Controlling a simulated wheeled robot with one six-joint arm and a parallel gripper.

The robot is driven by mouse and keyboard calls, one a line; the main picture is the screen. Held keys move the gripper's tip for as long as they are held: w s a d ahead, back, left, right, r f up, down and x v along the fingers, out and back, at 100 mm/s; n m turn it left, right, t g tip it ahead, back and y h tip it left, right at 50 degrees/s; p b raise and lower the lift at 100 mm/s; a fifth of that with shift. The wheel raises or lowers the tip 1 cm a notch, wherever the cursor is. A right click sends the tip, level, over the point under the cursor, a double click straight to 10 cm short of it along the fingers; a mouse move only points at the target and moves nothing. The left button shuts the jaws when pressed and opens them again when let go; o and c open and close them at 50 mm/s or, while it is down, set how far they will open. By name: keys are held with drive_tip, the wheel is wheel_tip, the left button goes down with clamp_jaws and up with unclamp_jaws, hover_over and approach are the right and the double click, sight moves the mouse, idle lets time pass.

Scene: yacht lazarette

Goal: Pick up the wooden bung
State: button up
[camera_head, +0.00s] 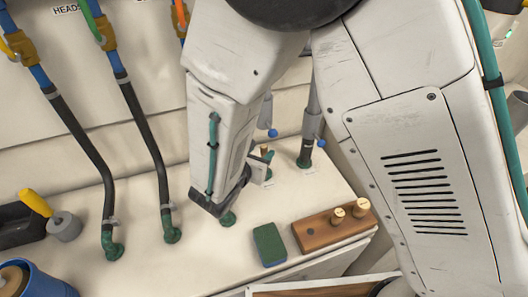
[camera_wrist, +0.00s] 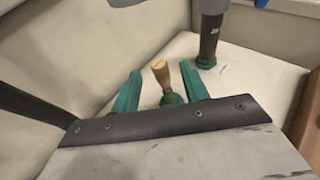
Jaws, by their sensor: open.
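My gripper (camera_wrist: 160,68) is open and empty, with a green finger on each side of the bung in the picture. I cannot tell whether the fingers reach around it or touch it. In the head view, the bung's top (camera_head: 264,150) shows small beside my gripper (camera_head: 258,166), whose links hide part of the area.
A dark hose on a green base (camera_head: 305,160) stands close behind the bung. A wooden block (camera_head: 318,235) with two pegs and a green sponge (camera_head: 269,245) lie near the front edge. Hoses (camera_head: 140,125) rise on the left. A grey and yellow tool (camera_head: 64,226) lies far left.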

sight(262, 150)
drive_tip(key=x, duration=0.3)
drive_tip(key=shift+w+d+f, duration=0.15)
drive_tip(key=shift+w+f, duration=0.1)
clamp_jaws()
drive_tip(key=shift+r, duration=0.1)
